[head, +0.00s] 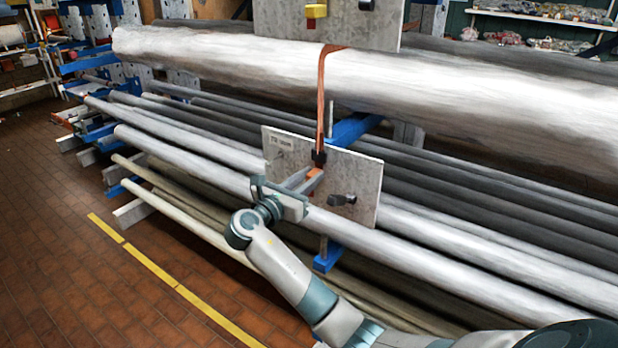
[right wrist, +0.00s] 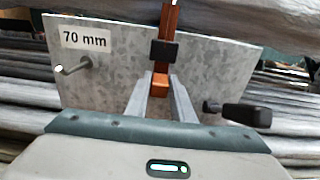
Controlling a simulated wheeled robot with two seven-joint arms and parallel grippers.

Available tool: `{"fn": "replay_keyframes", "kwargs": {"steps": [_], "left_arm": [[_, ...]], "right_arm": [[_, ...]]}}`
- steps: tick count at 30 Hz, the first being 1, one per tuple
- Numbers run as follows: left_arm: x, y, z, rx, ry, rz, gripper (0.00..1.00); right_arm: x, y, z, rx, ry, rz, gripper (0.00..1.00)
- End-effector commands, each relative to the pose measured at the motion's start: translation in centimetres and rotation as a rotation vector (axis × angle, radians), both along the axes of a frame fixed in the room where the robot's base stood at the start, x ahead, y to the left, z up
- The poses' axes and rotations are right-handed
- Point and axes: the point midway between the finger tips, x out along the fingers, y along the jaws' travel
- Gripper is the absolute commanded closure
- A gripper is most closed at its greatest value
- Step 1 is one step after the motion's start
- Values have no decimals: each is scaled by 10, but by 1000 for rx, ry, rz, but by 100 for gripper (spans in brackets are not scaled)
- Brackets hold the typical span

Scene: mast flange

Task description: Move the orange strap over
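The orange strap (head: 321,95) hangs from the upper grey plate (head: 285,18), in front of the thick pale pole, down to the lower plate (head: 365,175). A black clip (right wrist: 163,53) sits on it just above its orange lower end (right wrist: 160,79). My right gripper (head: 312,178) is in front of the lower plate, and its two fingers close in on both sides of that end, seemingly touching it. The lower plate is labelled "70 mm" and bears a metal pin (right wrist: 72,68) at left and a black-handled peg (right wrist: 240,114) at right. My left gripper is not in view.
A yellow and red block (head: 316,14) and a black knob (head: 366,5) sit on the upper plate. The thick pole (head: 210,60) and several thinner poles lie across blue rack arms. Brick floor with a yellow line (head: 160,272) is open at the left.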

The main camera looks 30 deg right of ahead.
Motion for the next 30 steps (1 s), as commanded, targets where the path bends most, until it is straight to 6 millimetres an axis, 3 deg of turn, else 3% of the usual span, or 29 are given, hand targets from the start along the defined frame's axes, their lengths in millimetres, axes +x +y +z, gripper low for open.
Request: {"fn": "replay_keyframes", "kwargs": {"steps": [7,16,25,26,27,28,30], "left_arm": [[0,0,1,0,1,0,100],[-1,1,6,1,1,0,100],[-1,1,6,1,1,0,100],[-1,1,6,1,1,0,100],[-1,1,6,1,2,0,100],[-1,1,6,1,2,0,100],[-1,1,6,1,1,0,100]], "right_arm": [[0,0,-4,0,2,0,100],[0,1,-53,1,4,-1,100],[0,0,-56,1,1,0,100],[0,0,-56,1,1,0,74],[0,0,-56,1,1,0,64],[0,0,-56,1,0,0,59],[0,0,-55,1,0,0,59]]}}
